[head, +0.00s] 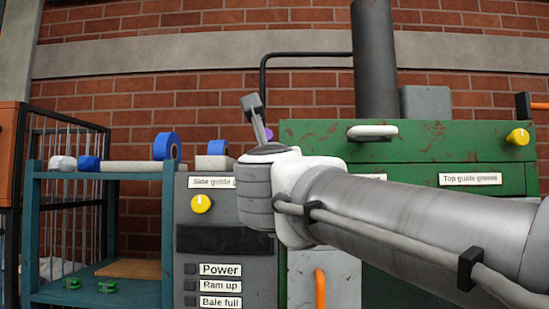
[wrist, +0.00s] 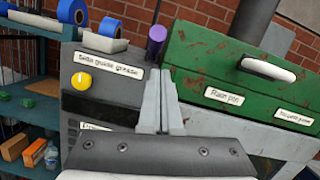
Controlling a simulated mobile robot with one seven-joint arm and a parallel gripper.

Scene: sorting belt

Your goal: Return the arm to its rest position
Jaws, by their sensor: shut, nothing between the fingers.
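My arm reaches in from the right edge of the head view to the front of the grey control panel (head: 255,210). My gripper (head: 251,103) points upward there, with its fingers together and empty. In the wrist view my gripper (wrist: 160,75) shows its two grey fingers side by side, touching, with nothing between them. Behind them are the grey panel (wrist: 100,85) with a "Side guide grease" label and the green machine (wrist: 215,65). My arm hides part of the panel and of the green machine in the head view.
The panel has a yellow knob (head: 201,204); another yellow knob (head: 517,137) is on the green machine. A white handle (head: 372,131) sticks out there. A purple cylinder (wrist: 156,38) stands behind my fingers. A teal shelf (head: 100,173) at left holds blue rolls (head: 166,147).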

